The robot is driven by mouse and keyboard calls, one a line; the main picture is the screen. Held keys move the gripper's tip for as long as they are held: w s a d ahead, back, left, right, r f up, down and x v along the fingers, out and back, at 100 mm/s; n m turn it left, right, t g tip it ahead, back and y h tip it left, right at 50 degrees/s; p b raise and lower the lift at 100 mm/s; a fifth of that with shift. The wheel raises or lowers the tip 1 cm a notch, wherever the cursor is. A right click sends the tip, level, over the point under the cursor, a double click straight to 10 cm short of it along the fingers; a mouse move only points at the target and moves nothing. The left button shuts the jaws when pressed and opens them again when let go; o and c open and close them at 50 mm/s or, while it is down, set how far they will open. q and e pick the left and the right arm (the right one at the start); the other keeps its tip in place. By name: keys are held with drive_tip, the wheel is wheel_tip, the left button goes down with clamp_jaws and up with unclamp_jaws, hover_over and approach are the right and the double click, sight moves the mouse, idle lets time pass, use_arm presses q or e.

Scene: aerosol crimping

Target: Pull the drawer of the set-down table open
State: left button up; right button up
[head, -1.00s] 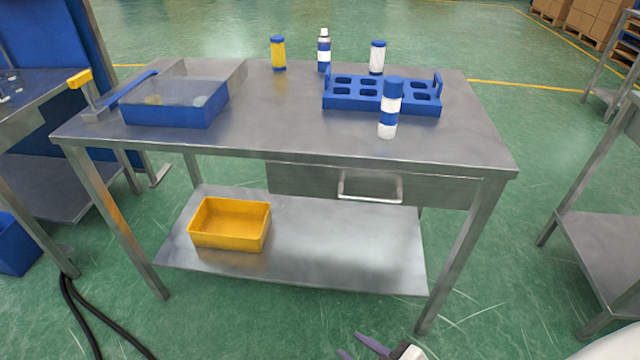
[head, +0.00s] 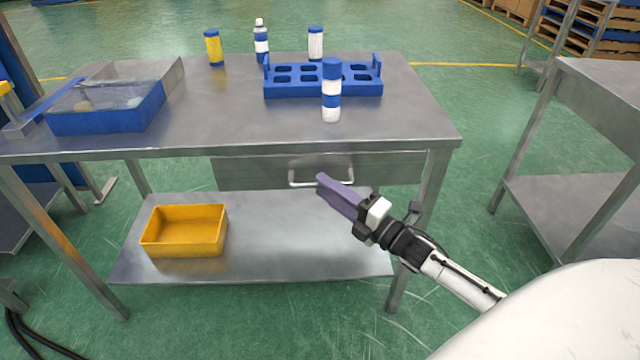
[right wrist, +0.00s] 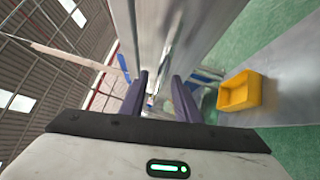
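The set-down table (head: 215,122) is a grey metal table in the head view. Its drawer (head: 250,173) sits under the right part of the tabletop, its front close under the edge, seemingly shut. A U-shaped metal handle (head: 293,178) is on the drawer front. My right gripper (head: 320,184) has its purple fingertips in front of the handle and overlaps its middle in the head view; I cannot tell whether they touch. In the right wrist view the two fingers (right wrist: 160,92) stand apart, open, with nothing clearly held. My left gripper is out of view.
On the tabletop are a blue rack (head: 300,90), a blue-and-white can (head: 331,92), several other bottles behind, and a blue bin (head: 105,118). A yellow tray (head: 185,245) lies on the lower shelf (head: 280,255). Another metal table (head: 600,80) stands at the right.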

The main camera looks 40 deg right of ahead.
drive_tip(key=shift+x, duration=1.3)
clamp_jaws()
drive_tip(key=shift+a, duration=0.1)
